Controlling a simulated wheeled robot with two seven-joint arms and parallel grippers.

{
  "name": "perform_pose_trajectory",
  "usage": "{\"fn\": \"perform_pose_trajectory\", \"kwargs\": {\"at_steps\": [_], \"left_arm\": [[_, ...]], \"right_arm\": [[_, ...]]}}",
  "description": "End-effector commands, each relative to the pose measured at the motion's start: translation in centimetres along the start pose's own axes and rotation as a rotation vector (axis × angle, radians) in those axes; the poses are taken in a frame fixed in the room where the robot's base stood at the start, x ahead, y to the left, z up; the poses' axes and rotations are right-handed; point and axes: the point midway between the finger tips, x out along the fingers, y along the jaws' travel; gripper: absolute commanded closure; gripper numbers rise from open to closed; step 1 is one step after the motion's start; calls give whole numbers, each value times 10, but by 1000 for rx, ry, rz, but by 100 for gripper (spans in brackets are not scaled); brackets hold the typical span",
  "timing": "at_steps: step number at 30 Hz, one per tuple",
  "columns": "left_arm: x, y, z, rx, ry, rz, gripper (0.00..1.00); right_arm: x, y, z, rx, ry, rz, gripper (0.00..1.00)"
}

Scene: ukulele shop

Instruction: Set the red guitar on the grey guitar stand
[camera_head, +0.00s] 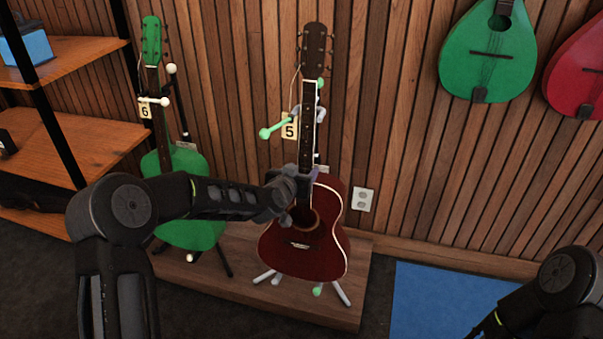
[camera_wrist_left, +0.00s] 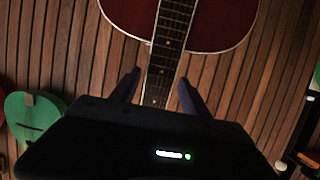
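The red guitar (camera_head: 311,251) stands upright, leaning slightly back, in front of the grey guitar stand (camera_head: 343,293) with green tips and tag 5. Its neck passes by the stand's upper arms, and the body sits above the splayed legs. The contact behind the body is hidden. My left gripper (camera_head: 304,180) is at the lower neck, just above the body. In the left wrist view, its two fingers (camera_wrist_left: 159,88) flank the guitar neck (camera_wrist_left: 168,52) with a small gap on each side, so it looks open. Only my right arm shows, at the lower right; its gripper is out of view.
A green guitar (camera_head: 182,165) stands to the left on a stand with tag 6. Both stands are on a low wooden platform (camera_head: 235,282). A green instrument (camera_head: 488,50) and a red one (camera_head: 578,65) hang on the slatted wall. A blue mat (camera_head: 440,300) lies right; shelves stand left.

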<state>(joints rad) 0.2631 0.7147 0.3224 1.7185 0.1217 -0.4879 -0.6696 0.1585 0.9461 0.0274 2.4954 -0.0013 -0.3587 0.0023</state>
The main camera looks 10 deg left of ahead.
Motion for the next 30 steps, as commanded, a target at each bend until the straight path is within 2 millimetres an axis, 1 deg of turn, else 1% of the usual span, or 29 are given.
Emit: {"fn": "perform_pose_trajectory", "kwargs": {"at_steps": [1,4,9,10,14,17,27,30], "left_arm": [[0,0,2,0,-2,0,41],[0,0,3,-1,-4,0,34],[0,0,4,-1,-7,1,34],[0,0,11,-3,-19,3,34],[-3,0,8,-2,-15,2,34],[-12,0,6,-2,-13,2,34],[-65,-1,3,0,-8,0,34],[-75,0,3,0,-7,0,34]], "right_arm": [[0,0,0,0,0,0,64],[0,0,0,0,0,0,64],[0,0,0,0,0,0,64],[1,0,0,0,0,0,64],[0,0,0,0,0,0,64],[-1,0,0,0,0,0,64],[-7,-3,0,-1,0,0,64],[-8,-3,0,-1,0,0,64]]}}
